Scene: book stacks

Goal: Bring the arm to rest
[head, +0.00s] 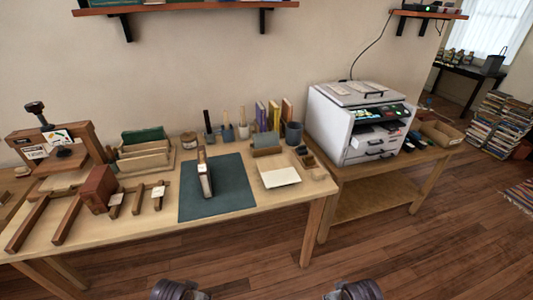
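Neither of my grippers shows in the head view. Only dark, rounded parts of my two arms show at the bottom edge, one left of centre and one right of centre. Both are low in front of the wooden worktable (270,208) and apart from it. A book (205,180) stands upright on the dark green mat (235,186) on the worktable, with no gripper at it. Whether my grippers are open or hold anything is hidden.
A wooden press (55,148), a reddish-brown block (98,188) and wooden frames fill the table's left. Pots and books line its back. A white printer (358,122) stands on a side table (375,198) at right. The wooden floor (430,250) in front is clear.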

